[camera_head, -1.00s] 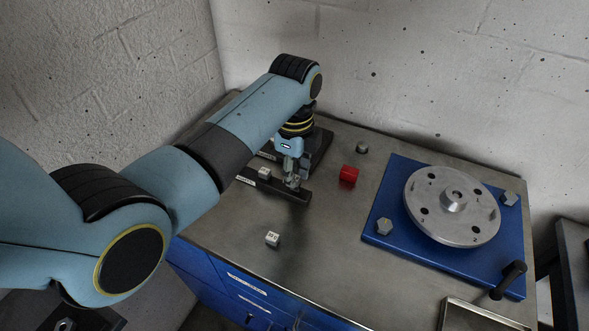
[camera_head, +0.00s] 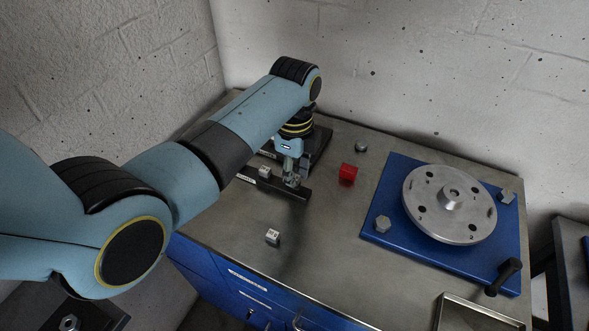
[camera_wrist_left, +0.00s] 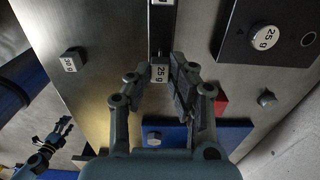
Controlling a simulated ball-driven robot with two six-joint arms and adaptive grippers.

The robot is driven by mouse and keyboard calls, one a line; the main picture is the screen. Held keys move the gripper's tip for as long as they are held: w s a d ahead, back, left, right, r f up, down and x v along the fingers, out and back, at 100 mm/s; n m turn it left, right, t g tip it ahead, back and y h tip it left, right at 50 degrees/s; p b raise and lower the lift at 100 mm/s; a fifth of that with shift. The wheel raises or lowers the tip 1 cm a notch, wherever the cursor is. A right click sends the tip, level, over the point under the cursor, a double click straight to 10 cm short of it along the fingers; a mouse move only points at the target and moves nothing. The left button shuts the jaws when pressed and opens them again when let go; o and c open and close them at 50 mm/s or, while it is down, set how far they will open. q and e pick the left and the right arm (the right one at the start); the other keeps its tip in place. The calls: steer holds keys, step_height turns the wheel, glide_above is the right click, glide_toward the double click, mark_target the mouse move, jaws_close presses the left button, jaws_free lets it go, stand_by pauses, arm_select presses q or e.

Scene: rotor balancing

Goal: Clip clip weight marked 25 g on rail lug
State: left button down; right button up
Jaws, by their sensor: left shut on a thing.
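The small grey clip weight marked 25 g (camera_wrist_left: 160,73) is between the fingers of my left gripper (camera_wrist_left: 160,80), at the near end of the dark rail in the left wrist view. My left gripper (camera_head: 291,181) is shut on it, low over the rail (camera_head: 262,184) in the head view, where the fingers hide the weight. The rail also shows in the left wrist view (camera_wrist_left: 160,40). I cannot tell whether the weight touches the rail or a lug. My right gripper (camera_wrist_left: 66,126) shows small at the lower left of the left wrist view; its opening is unclear.
A loose block marked 30 g (camera_wrist_left: 71,60) stands on the bench; it also shows in the head view (camera_head: 272,236). A red block (camera_head: 347,173) lies right of the rail. A blue plate (camera_head: 380,207) bears a grey rotor disc (camera_head: 430,200).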

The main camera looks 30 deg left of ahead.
arm_select(q)
steer(key=shift+f, duration=0.2)
steer(key=shift+f+b, duration=0.3)
steer(key=shift+f, duration=0.1)
steer(key=c, duration=1.1)
jaws_free()
steer(key=shift+c, duration=0.9)
steer(key=shift+r, duration=0.1)
steer(key=shift+r+p, duration=0.35)
steer(key=shift+r, duration=2.5)
